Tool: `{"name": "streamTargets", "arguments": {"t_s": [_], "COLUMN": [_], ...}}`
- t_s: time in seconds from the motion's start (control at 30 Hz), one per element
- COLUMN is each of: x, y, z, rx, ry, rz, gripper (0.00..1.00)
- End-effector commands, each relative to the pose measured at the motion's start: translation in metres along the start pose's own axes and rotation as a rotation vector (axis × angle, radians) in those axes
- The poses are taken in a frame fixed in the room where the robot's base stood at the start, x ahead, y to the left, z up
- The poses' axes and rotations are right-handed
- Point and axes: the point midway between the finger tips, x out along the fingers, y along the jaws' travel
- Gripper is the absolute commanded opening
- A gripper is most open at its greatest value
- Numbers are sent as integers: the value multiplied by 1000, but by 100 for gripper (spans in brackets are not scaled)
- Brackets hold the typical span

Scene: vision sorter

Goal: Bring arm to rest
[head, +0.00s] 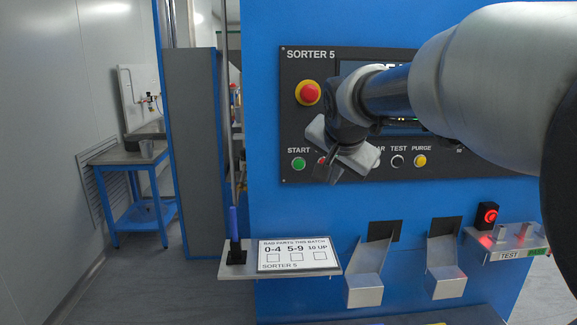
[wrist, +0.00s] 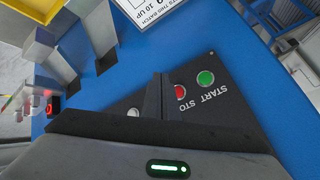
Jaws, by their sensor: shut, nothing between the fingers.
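My gripper (head: 328,170) is in front of the control panel (head: 293,128) of the blue sorter, near the row of buttons. Its fingers are shut with nothing between them; in the wrist view the closed fingers (wrist: 160,97) point toward the panel beside the red stop button (wrist: 180,92). The green start button (head: 298,163) shows left of the gripper in the head view and also in the wrist view (wrist: 206,77). My arm reaches in from the right and hides part of the panel's screen and labels. I cannot tell whether the fingertips touch the panel.
A shelf holds a batch card (head: 298,254) and a blue marker (head: 233,222). Two metal chutes (head: 364,288) (head: 446,279) jut out below the panel. A lit red button (head: 487,214) stands at right. A red emergency stop (head: 308,92) is at upper left of the panel.

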Motion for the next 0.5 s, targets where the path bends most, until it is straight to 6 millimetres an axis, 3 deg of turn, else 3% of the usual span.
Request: {"name": "streamTargets", "arguments": {"t_s": [0.37, 0.5], "x": [0, -15], "y": [0, 14], "z": [0, 12], "rx": [-1, -50], "ry": [1, -14], "rz": [0, 11], "gripper": [0, 0]}}
